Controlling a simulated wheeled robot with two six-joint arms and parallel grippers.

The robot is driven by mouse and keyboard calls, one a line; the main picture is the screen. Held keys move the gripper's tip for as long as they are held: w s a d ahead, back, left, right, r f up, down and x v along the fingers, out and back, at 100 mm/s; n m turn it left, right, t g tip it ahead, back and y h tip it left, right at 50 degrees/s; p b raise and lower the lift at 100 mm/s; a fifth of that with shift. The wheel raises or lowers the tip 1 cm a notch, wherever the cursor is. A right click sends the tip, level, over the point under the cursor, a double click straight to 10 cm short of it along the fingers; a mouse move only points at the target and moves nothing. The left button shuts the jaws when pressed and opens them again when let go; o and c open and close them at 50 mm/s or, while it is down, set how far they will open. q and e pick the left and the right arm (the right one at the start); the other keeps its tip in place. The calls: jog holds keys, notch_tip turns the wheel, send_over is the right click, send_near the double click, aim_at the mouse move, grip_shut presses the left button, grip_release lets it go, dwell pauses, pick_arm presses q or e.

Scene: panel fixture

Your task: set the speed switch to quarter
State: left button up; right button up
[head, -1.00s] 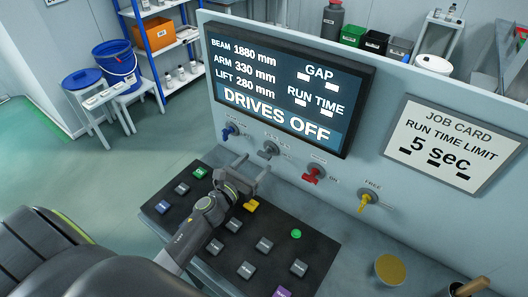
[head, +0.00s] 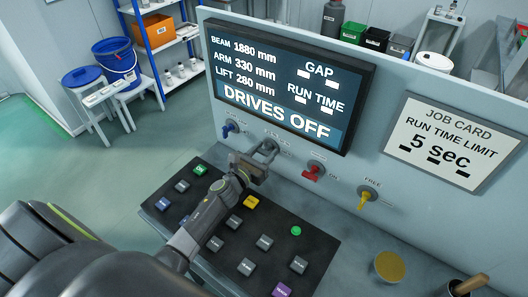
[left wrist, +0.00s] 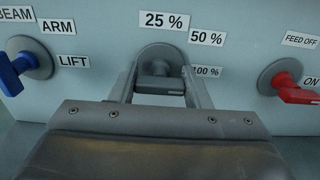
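The speed switch is a grey knob (left wrist: 158,84) on a round grey base, with 25 %, 50 % and 100 % labels above and to its right in the left wrist view. A pale mark on its handle is toward the right, on the 100 % side. In the head view the switch (head: 270,146) is partly hidden by my gripper. My left gripper (left wrist: 160,88) is open, its two fingers on either side of the handle, with gaps showing. It reaches the panel in the head view (head: 262,153). My right gripper is not in view.
A blue switch (left wrist: 17,69) is to the left and a red switch (left wrist: 294,90) to the right. A yellow switch (head: 364,198) is farther right. A sloped black button board (head: 215,262) lies below my arm. The screen (head: 285,90) reads DRIVES OFF. The job card (head: 452,142) says 5 sec.

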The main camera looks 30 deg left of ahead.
pick_arm(q)
jog(key=shift+c, duration=1.3)
jog(key=n, duration=0.4)
jog(key=shift+a+n, duration=0.1)
jog(key=shift+n, duration=0.3)
jog(key=n, duration=0.3)
jog(key=shift+n+p, duration=0.3)
jog(key=shift+n, duration=0.1)
jog(key=n, duration=0.4)
jog(key=shift+f+p, duration=0.1)
jog(key=shift+p, duration=0.3)
jog(key=n+p, duration=0.1)
jog(key=n, duration=0.4)
jog(key=shift+f+n, duration=0.1)
jog(key=shift+n, duration=0.2)
